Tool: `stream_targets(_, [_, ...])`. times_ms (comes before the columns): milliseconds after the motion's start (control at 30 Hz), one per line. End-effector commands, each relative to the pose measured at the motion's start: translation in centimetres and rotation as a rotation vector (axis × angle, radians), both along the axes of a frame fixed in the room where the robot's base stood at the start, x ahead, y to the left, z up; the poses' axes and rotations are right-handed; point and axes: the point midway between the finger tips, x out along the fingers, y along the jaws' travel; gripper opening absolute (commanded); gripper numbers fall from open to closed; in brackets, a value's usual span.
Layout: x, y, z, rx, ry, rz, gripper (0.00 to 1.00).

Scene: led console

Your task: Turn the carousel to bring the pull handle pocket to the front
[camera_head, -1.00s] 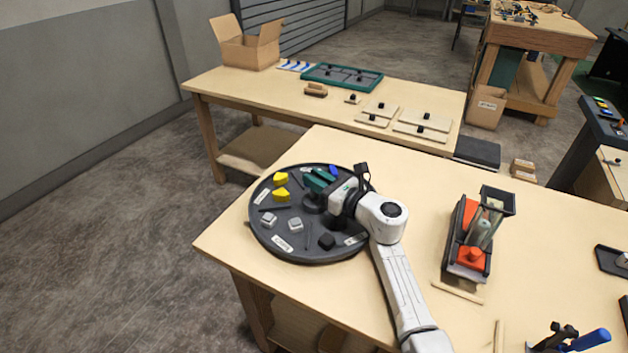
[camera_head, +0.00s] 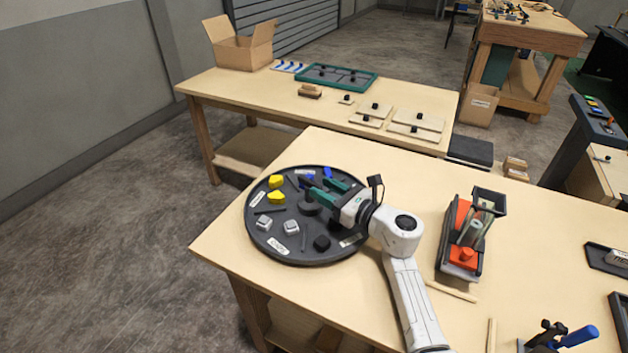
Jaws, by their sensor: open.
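The carousel (camera_head: 272,230) is a dark round tray on the near table, split into pockets by thin dividers, with a dark hub (camera_head: 311,203) at its middle. Two yellow pieces (camera_head: 276,190) lie at its left back, two grey pieces (camera_head: 277,225) at its left front, a black knob-like piece (camera_head: 321,243) at its front right and blue pieces (camera_head: 326,173) at the back. Pale labels mark the rim, too small to read. I cannot tell which piece is the pull handle. My gripper (camera_head: 322,189) is open, its green fingers above the tray near the hub, partly hiding the right pockets.
A red and black device (camera_head: 463,235) stands right of my arm, with a wooden strip (camera_head: 451,291) before it. A blue-handled tool (camera_head: 565,336) is at the front right. The back table holds a cardboard box (camera_head: 240,45), a green tray (camera_head: 337,78) and boards with knobs.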

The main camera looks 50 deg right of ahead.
Motion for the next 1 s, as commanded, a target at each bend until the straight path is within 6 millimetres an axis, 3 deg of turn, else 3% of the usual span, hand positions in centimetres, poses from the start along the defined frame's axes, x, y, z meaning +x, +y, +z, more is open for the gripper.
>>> stream_targets(100, [-2.4,-0.1,0.1,0.002,0.001,-0.002,0.41])
stream_targets(300, [-4.9,-0.2,0.1,0.000,0.000,-0.001,0.41])
stream_targets(700, [-5.8,-0.2,0.0,-0.001,-0.001,0.000,0.41])
stream_targets(867, [-5.7,-0.7,0.8,0.010,-0.022,-0.027,0.26])
stream_targets(1000, [-5.8,-3.0,4.0,0.068,-0.117,-0.142,0.13])
